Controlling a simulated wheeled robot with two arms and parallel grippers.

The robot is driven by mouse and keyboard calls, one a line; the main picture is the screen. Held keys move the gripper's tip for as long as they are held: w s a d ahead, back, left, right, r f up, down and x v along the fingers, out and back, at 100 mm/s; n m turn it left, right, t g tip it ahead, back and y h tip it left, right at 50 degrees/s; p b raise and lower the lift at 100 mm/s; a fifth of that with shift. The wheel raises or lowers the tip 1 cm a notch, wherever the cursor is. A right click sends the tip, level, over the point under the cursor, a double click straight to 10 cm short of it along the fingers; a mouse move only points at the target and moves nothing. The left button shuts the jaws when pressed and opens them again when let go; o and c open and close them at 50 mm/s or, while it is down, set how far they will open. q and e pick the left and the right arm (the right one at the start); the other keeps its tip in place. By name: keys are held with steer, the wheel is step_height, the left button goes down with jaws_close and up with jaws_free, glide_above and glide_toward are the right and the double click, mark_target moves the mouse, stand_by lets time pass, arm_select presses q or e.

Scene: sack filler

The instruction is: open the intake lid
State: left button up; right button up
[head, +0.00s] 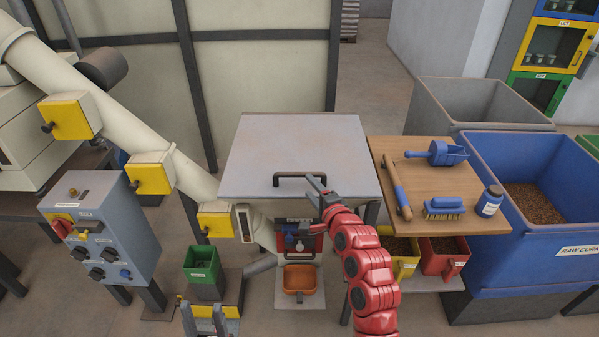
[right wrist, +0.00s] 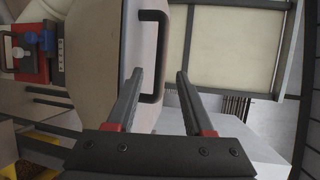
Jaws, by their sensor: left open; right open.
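The intake lid (head: 295,145) is a flat grey panel, lying closed over the hopper. Its dark bar handle (head: 296,177) is near the front edge. My right gripper (head: 318,184) is open and empty at the right end of the handle. In the right wrist view, the handle (right wrist: 164,55) runs upright in the picture, its near end between my two open fingers (right wrist: 160,74); I cannot tell whether it is within their depth. The lid's surface is partly hidden there. My left gripper (head: 205,318) is open and low at the bottom edge, away from the lid.
A wooden shelf (head: 440,185) with a scoop (head: 447,153), a brush (head: 444,208) and a blue bottle (head: 489,201) stands right of the lid. A blue corn bin (head: 530,255) is beyond it. A control box (head: 100,235) and sloping pipe (head: 120,130) are left.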

mark_target(301, 176)
steer(key=p+x, duration=0.1)
steer(key=x, duration=0.7)
steer(key=shift+w, duration=0.25)
jaws_close()
stand_by(1.2)
